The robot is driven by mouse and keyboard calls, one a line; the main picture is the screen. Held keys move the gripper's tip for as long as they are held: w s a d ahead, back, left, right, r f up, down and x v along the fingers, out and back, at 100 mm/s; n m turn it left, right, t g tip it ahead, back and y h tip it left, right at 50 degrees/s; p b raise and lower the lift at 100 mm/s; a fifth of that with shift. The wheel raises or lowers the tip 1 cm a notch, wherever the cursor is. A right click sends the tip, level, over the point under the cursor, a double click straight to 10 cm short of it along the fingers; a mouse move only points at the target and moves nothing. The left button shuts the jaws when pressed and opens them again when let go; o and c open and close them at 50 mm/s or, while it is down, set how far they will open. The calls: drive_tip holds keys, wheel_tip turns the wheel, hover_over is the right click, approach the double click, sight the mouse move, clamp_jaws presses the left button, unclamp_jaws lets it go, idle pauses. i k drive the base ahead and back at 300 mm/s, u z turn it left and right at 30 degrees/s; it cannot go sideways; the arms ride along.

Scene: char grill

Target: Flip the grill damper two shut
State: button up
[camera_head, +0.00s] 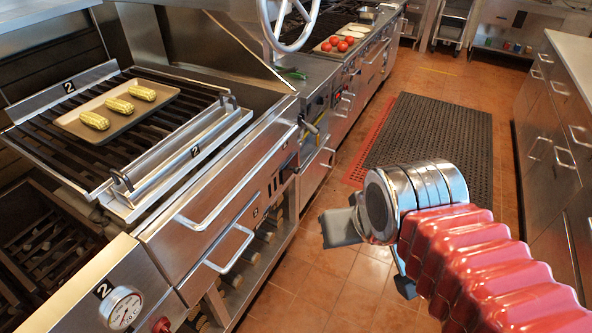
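The grill marked 2 stands at the left, with a raised rack (112,172) of dark bars. Its steel front (190,215) carries two bar handles, a small 2 and a dark control (288,168) near its right end. I cannot tell which part is the damper or how it is set. My gripper (372,262) is over the tiled floor, right of the grill front and apart from it. Its grey fingers stand apart with floor showing between them, and it holds nothing visible. My red-sleeved arm comes in from the lower right.
A tray (70,122) with three corn cobs lies on the rack. A round gauge (121,307) is at the lower left. A steel handwheel (288,22) hangs at top centre. Tomatoes (341,42) sit farther back. Drawers (550,150) line the right; the aisle with a dark mat (430,140) is clear.

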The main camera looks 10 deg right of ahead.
sight(291, 165)
drive_tip(key=z, duration=0.2)
drive_tip(key=i, duration=0.85)
drive_tip(key=u, duration=1.25)
